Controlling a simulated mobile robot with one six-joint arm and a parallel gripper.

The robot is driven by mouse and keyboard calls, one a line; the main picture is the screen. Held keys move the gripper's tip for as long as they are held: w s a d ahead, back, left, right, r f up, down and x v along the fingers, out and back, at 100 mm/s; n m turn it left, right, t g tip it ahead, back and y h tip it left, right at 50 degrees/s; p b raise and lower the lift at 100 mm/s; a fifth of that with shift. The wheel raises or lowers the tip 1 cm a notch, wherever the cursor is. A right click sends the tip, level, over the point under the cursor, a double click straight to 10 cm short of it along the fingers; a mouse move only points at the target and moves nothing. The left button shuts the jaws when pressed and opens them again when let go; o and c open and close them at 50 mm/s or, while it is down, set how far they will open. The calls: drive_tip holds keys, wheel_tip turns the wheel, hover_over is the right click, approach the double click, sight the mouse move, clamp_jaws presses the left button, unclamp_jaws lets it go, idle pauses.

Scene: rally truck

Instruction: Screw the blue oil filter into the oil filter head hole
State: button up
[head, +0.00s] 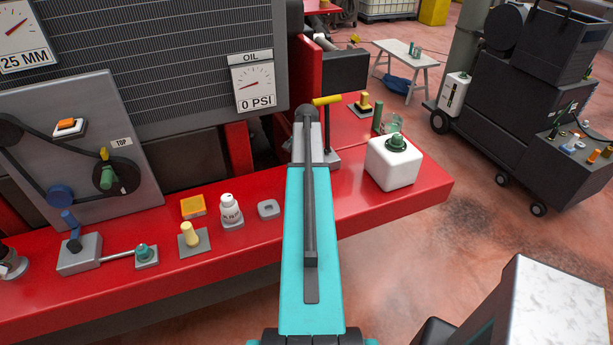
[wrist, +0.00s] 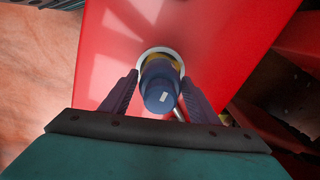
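The blue oil filter (wrist: 161,97) is in the middle of the wrist view, with a small white label on its near end. It sits in front of a pale ring (wrist: 155,50) with yellow inside, which looks like the oil filter head hole. I cannot tell how deep the filter is in it. My gripper (wrist: 160,80) has its two purple fingers on either side of the filter. Gaps show beside its near end, but contact at the fingertips is unclear. In the head view my teal arm covers the gripper, and I cannot identify filter or hole there.
The radiator panel (head: 170,60) stands behind. A black cart (head: 510,125) stands right; floor between is clear.

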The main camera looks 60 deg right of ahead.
drive_tip(key=shift+n, duration=0.3)
drive_tip(key=shift+n, duration=0.6)
drive_tip(key=shift+n, duration=0.9)
drive_tip(key=shift+n, duration=0.8)
drive_tip(key=shift+n, duration=0.9)
